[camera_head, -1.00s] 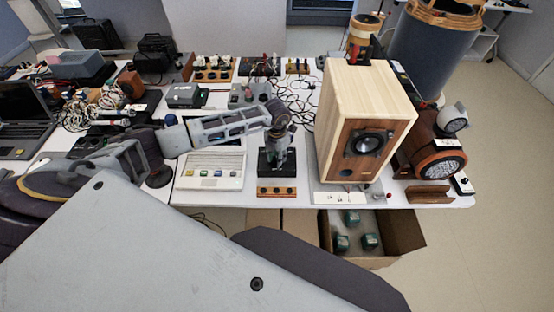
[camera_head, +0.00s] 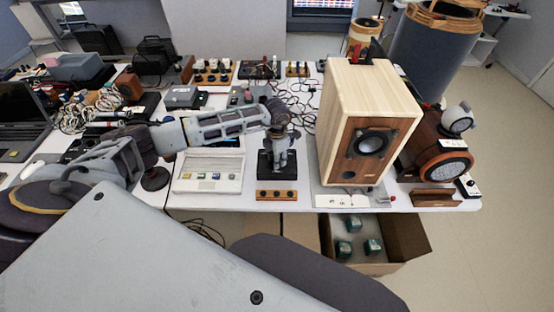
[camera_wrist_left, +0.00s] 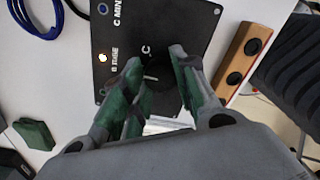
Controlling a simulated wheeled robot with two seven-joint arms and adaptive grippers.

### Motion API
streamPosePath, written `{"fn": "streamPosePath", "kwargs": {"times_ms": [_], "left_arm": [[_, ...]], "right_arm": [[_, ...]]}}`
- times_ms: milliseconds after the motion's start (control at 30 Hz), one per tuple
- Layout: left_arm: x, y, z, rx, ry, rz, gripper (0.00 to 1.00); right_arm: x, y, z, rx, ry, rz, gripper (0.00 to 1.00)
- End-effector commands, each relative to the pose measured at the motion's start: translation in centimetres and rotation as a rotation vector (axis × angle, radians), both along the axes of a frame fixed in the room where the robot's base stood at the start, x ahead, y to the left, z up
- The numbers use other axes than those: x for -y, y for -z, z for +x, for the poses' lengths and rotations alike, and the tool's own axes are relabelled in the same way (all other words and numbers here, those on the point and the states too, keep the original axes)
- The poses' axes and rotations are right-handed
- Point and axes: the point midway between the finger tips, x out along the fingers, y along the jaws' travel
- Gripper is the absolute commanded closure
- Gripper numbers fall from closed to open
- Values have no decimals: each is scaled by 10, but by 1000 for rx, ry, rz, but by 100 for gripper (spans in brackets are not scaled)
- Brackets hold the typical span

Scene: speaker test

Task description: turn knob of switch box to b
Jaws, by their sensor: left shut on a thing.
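The switch box is a small black box on the table's front part, left of the wooden speaker; its dark side shows in the head view (camera_head: 265,172). In the left wrist view its black top (camera_wrist_left: 112,42) carries white lettering, partly readable as "C MIN", a "B" label and a "C", and a small bright light. My left gripper (camera_head: 283,160) points down over the box. In the wrist view its green-padded fingers (camera_wrist_left: 155,62) stand on either side of the dark knob (camera_wrist_left: 152,77), shut on it. A pale pointer mark shows on the knob, which the fingers partly hide. My right gripper is not in view.
A wooden speaker (camera_head: 368,100) stands close on the right. A wooden strip with dark buttons (camera_head: 276,195) lies in front of the switch box. A pale device with coloured keys (camera_head: 210,172) lies to the left. An open carton (camera_head: 400,245) is below the table edge.

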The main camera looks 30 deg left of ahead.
Motion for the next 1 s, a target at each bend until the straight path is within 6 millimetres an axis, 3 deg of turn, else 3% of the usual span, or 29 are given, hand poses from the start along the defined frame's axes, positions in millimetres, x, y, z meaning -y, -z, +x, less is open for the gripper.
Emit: {"fn": "streamPosePath", "kwargs": {"times_ms": [100,133,300,733,1000], "left_arm": [[0,-1,1,4,-1,-1,95],[0,-1,1,4,-1,-1,69],[0,-1,1,3,-1,-1,49],[0,-4,1,1,-1,-1,49],[0,-27,1,4,-1,0,49]], "right_arm": [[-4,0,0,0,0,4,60],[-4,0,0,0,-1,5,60],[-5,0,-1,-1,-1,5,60],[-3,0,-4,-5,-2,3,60],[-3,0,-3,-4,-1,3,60]]}}
